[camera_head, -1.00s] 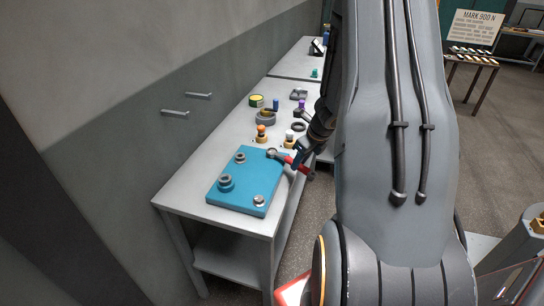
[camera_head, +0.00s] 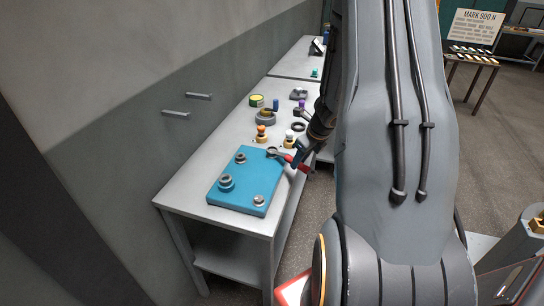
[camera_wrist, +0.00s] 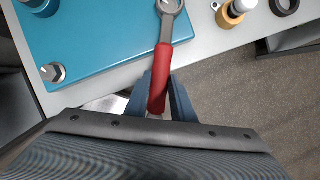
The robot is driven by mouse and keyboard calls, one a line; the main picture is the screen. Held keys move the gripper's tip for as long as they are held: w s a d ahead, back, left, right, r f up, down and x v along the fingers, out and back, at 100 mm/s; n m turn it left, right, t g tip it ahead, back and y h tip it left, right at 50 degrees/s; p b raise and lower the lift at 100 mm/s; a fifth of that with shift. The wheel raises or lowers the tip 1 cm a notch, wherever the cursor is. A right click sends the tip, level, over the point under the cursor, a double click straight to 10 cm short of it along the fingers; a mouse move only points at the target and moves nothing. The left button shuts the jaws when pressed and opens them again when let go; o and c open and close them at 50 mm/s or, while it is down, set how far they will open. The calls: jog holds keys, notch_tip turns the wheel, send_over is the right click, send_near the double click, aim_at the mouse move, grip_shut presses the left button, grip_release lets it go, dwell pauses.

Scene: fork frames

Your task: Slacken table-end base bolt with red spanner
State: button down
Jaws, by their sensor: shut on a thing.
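The blue base plate (camera_head: 246,180) lies near the table's near end. A hex bolt with a washer (camera_head: 259,200) sits at its near right corner; it also shows at left in the wrist view (camera_wrist: 53,73). My gripper (camera_head: 297,161) is beyond the plate's right edge, shut on the red handle of the spanner (camera_wrist: 162,70). The spanner's grey ring head (camera_head: 272,153) is at the plate's far right corner, away from that bolt. The ring is cut by the top of the wrist view (camera_wrist: 169,6), and I cannot tell whether it encircles a bolt.
Two larger round fittings (camera_head: 226,183) (camera_head: 240,158) stand on the plate's left side. Behind the plate are orange-topped (camera_head: 261,132) and white-topped (camera_head: 289,139) pieces, a dark ring (camera_head: 265,117) and other small parts. A grey wall runs along the left. Open floor lies right of the table.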

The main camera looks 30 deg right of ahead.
jog(key=shift+r+p, duration=0.45)
jog(key=shift+p, duration=0.05)
dwell(0.4)
jog(key=shift+r, duration=0.35)
jog(key=shift+r+p, duration=0.35)
jog(key=shift+r, duration=2.7)
